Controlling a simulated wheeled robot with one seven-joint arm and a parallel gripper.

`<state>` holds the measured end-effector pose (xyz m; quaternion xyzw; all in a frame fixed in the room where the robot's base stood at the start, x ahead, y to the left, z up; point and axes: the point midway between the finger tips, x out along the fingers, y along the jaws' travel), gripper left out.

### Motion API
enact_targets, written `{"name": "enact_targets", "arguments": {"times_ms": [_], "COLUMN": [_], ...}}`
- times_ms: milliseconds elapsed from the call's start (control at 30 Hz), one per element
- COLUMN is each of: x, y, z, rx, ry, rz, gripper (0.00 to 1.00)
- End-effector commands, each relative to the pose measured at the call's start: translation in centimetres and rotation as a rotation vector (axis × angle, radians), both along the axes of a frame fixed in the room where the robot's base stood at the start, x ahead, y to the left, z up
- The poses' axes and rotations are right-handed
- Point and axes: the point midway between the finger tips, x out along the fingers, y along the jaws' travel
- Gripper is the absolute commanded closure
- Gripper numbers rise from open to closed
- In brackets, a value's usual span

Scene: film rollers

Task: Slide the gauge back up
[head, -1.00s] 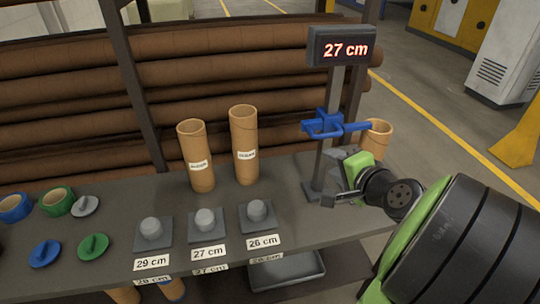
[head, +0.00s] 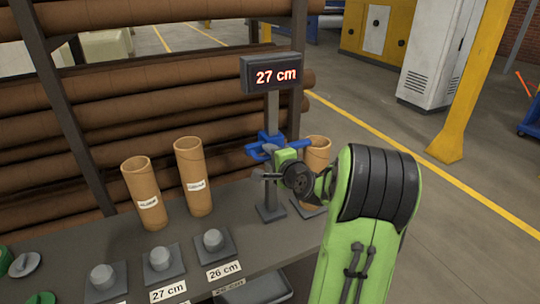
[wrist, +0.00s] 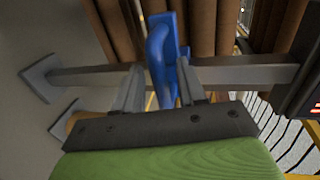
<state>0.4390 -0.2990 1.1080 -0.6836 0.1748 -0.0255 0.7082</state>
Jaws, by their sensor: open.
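The gauge is a grey post (head: 271,112) on the bench with a display (head: 273,73) on top reading 27 cm. Its blue slider (head: 267,146) sits partway up the post, level with the top of a brown tube (head: 317,153) on its right. My gripper (head: 266,174) is at the post, just under the slider's arms. In the wrist view, the open fingers (wrist: 160,92) stand either side of the blue slider (wrist: 158,55), and the grey post (wrist: 235,72) runs across. Gaps remain between fingers and blue part. Exact contact is hard to tell.
Two labelled tubes (head: 143,183) (head: 193,177) stand upright left of the gauge. Grey pegs on plates (head: 213,240) marked 26 cm and 27 cm line the bench front. Large brown rolls (head: 150,72) lie on a rack behind. Open floor lies to the right.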

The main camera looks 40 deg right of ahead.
Motion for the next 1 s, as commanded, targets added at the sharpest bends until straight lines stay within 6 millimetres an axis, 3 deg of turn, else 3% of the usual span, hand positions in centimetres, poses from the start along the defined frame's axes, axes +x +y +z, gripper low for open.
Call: {"name": "enact_targets", "arguments": {"times_ms": [300, 567, 867, 1000], "x": [0.6, 0.5, 0.5, 0.5], "y": [-0.2, -0.2, -0.2, -0.2], "z": [-0.1, -0.2, -0.1, 1.1], "rx": [0.001, 0.000, 0.000, -0.001], "ry": [0.000, 0.001, 0.001, 0.000], "rz": [-0.001, -0.001, -0.001, 0.000], "gripper": [0.60, 0.99, 1.00, 1.00]}}
